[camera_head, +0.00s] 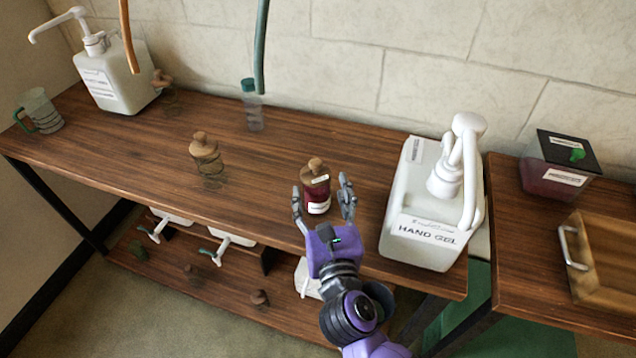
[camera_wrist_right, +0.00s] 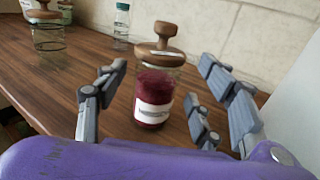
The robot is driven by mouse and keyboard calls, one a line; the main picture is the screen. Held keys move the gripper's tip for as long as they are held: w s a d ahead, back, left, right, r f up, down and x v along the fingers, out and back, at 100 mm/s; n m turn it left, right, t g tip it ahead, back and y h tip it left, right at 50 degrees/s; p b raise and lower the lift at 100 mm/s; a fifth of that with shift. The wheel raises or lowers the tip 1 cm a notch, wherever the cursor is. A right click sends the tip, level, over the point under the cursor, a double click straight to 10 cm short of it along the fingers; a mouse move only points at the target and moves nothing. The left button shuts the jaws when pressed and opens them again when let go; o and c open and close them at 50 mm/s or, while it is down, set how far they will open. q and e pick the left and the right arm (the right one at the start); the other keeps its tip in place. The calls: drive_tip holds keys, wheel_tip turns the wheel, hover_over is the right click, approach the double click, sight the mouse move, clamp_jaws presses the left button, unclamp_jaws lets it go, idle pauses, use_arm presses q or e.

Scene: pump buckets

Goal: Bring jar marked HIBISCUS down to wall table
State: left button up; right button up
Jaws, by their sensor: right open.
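A small glass jar with dark red contents, a wooden knob lid and a white label (camera_head: 316,190) stands upright on the wall table (camera_head: 290,155). Its label is too small to read. In the right wrist view the same jar (camera_wrist_right: 155,90) stands between the spread fingers. My right gripper (camera_head: 324,198) is open, with its fingers on either side of the jar and no clear contact. A dark box with red contents and a white label (camera_head: 548,185) sits on the right-hand table. My left gripper is not in view.
A large hand gel pump bottle (camera_head: 425,215) stands close right of my right gripper. Clear jars with wooden lids (camera_head: 207,165) and a teal-capped bottle (camera_head: 251,110) stand left. Another pump bottle (camera_head: 115,80) and a mug (camera_head: 40,112) are far left. A wooden case (camera_head: 600,255) lies right.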

drive_tip(key=s, duration=0.4)
drive_tip(key=s+d, duration=0.1)
drive_tip(key=s, duration=0.2)
drive_tip(key=shift+d+f+b, duration=0.1)
drive_tip(key=shift+b, duration=0.3)
drive_tip(key=shift+s+d, duration=0.15)
drive_tip(key=shift+s, duration=0.45)
